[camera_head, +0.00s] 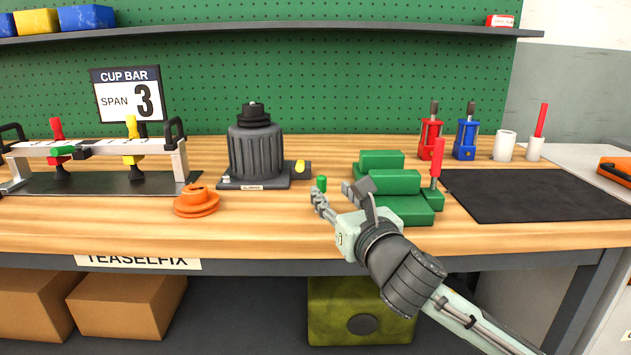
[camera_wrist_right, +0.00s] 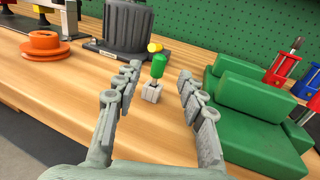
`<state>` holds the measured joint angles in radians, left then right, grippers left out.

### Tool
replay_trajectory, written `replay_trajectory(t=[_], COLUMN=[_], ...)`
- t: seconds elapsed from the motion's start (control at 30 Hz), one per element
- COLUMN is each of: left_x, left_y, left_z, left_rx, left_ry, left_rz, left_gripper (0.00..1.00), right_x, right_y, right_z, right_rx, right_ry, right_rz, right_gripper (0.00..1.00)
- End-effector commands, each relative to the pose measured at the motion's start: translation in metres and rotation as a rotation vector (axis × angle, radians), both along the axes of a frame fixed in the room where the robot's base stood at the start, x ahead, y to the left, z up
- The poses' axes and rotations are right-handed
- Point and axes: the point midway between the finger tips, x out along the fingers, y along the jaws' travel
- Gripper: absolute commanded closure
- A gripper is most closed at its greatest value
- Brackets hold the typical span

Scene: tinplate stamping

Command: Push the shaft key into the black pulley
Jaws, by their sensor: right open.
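The black pulley (camera_head: 253,113) sits on top of the grey ribbed motor (camera_head: 256,150) in the head view. It is out of the wrist view's frame, where only the motor's lower part (camera_wrist_right: 127,25) shows. A small piece with a green grip (camera_head: 321,184), apparently the shaft key, stands on the bench right of the motor. In the wrist view the green grip (camera_wrist_right: 158,66) stands upright on a small grey block (camera_wrist_right: 152,93). My right gripper (camera_head: 333,191) is open, its fingers on either side of this piece, with gaps visible. My left gripper is not in view.
Green stepped blocks (camera_head: 397,183) stand close to the right of my right gripper. An orange pulley (camera_head: 196,203) lies front left of the motor. A yellow-ended part (camera_head: 301,167) projects from the motor base. A dark mat (camera_head: 535,195) lies farther right.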

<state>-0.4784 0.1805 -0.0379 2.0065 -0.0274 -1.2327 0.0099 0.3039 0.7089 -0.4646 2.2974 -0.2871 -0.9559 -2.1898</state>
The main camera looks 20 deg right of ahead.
Motion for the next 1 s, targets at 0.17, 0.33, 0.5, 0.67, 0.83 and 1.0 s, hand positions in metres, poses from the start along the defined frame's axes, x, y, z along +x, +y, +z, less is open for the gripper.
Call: replay_trajectory(t=[0.17,0.33,0.5,0.67,0.83,1.0], left_x=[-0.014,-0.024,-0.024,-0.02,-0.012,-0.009], left_y=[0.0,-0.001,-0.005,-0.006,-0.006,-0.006], left_z=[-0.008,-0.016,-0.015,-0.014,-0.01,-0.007], left_rx=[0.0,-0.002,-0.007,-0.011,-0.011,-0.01], left_ry=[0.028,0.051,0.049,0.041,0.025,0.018], left_rz=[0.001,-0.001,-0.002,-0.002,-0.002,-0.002], left_gripper=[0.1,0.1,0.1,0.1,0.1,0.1], right_x=[0.021,0.046,0.065,0.068,0.067,0.067], right_y=[0.002,0.005,0.005,0.006,0.006,0.005], right_z=[-0.002,-0.009,-0.009,-0.009,-0.009,-0.009], right_rx=[0.004,0.008,0.004,0.002,0.003,0.003], right_ry=[0.002,0.003,0.002,0.002,0.003,0.003], right_rz=[-0.001,-0.001,-0.002,-0.001,-0.001,-0.001], right_gripper=[0.59,0.59,0.59,0.59,0.67,0.88])
